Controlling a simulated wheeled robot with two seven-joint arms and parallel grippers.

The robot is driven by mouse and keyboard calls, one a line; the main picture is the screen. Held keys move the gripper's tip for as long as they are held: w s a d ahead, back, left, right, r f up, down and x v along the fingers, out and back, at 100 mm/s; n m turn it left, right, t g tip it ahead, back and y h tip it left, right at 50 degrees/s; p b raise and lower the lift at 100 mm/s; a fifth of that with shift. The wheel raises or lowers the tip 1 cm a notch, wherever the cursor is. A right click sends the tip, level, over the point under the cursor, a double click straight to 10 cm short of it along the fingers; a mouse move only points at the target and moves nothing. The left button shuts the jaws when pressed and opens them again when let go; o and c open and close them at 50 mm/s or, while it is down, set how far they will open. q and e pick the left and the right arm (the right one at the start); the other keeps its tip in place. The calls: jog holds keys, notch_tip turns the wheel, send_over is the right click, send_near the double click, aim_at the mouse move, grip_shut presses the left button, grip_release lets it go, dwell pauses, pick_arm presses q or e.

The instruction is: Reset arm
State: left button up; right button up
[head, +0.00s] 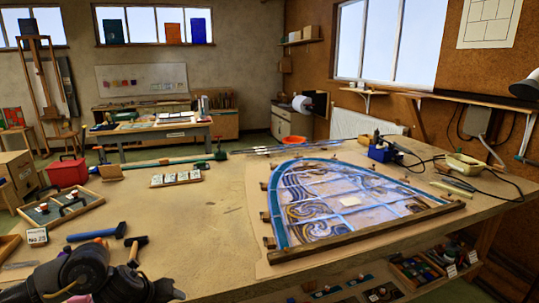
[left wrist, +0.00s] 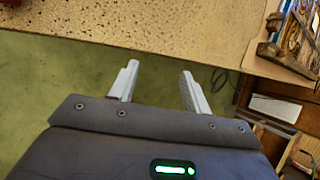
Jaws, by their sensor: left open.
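My left gripper (left wrist: 160,75) is open in the left wrist view, with nothing between its two grey fingers. Its fingers point toward the edge of the workbench (left wrist: 150,18), with green floor showing below that edge. In the head view, dark parts of my left arm show at the lower left, by the bench's near edge; the fingers cannot be made out there. My right gripper is in neither view. The arched leaded panel (head: 340,201) lies flat on the workbench (head: 200,235), framed by a wooden batten (head: 370,232) along its near side.
Hammers (head: 97,232) and a wooden tray (head: 60,212) lie at the bench's left, close to my left arm. A blue soldering station (head: 381,152) with a cable stands at the far right. A shelf with bins (head: 420,270) is under the bench. The bench middle-left is clear.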

pick_arm(q)
jog(key=s+d+f+n+t+h, duration=0.1)
jog(key=s+d+f+n+h, duration=0.1)
jog(key=s+d+n, duration=0.45)
jog(key=s+d+f+n+t+h, duration=0.15)
jog(key=d+n, duration=0.25)
jog(key=d, duration=0.6)
jog(key=s+a+f+n+g+y, duration=0.2)
jog(key=s+a+f+n, duration=0.15)
jog(key=s+n, duration=0.35)
jog(key=s+a+f+n+g+y, duration=0.2)
jog(key=s+a+n, duration=0.35)
jog(key=s, duration=0.35)
jog(key=s+a+f+n+g+y, duration=0.1)
jog(key=s+a+f+n+y, duration=0.2)
jog(key=s+n, duration=0.4)
notch_tip(320, 180, down, 26)
jog(key=s+a+g+h, duration=0.1)
jog(key=s+g, duration=0.1)
jog(key=s+a+f, duration=0.3)
jog(key=s+f, duration=1.3)
jog(key=shift+s+a+m+g, duration=0.2)
jog(key=shift+m+g, duration=0.1)
jog(key=shift+g, duration=0.15)
